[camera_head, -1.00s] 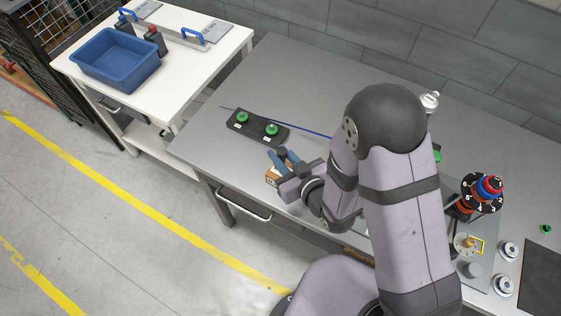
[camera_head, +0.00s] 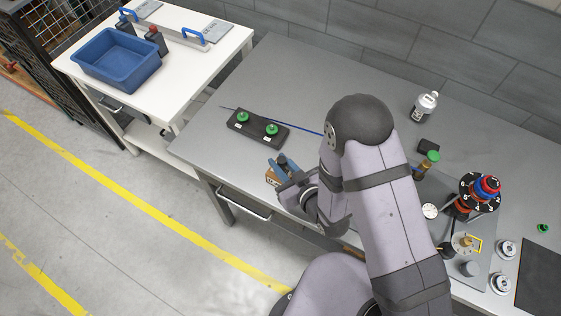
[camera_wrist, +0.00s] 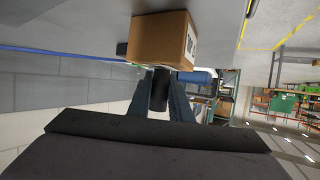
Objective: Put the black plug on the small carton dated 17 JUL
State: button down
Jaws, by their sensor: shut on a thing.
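A small brown carton (camera_head: 271,178) sits near the front edge of the grey bench, partly hidden by my gripper. In the wrist view the carton (camera_wrist: 160,42) shows a white label on its right face; I cannot read the date. My gripper (camera_head: 281,164) is at the carton. In the wrist view its two blue-grey fingers (camera_wrist: 160,88) are shut on a black plug (camera_wrist: 159,92), which lies between the fingertips and the carton. The plug's end is very close to the carton's face; I cannot tell whether they touch.
A black block with two green knobs (camera_head: 257,128) lies behind the carton, with a thin blue rod (camera_head: 305,130) beside it. A white bottle (camera_head: 425,106), a green-topped part (camera_head: 428,163) and a red-blue dial stack (camera_head: 481,190) stand to the right. A blue bin (camera_head: 116,60) is on the white table.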

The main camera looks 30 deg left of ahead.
jog(key=shift+f+b, duration=0.25)
jog(key=shift+b, duration=0.05)
jog(key=c, duration=1.6)
grip_release()
jog(key=shift+d, duration=0.1)
jog(key=shift+r+p, duration=0.15)
jog(key=shift+p, duration=0.15)
jog(key=shift+s+d+r+b, duration=0.15)
jog(key=shift+s+d+b, duration=0.1)
jog(key=shift+d+b, duration=0.15)
jog(key=v, duration=0.4)
jog(key=shift+s+d+r, duration=0.1)
jog(key=shift+r, duration=0.15)
notch_tip(320, 180, up, 7)
jog(key=p, duration=0.7)
send_over(284, 167)
jog(key=s+d, duration=0.2)
jog(key=shift+w+d, duration=0.2)
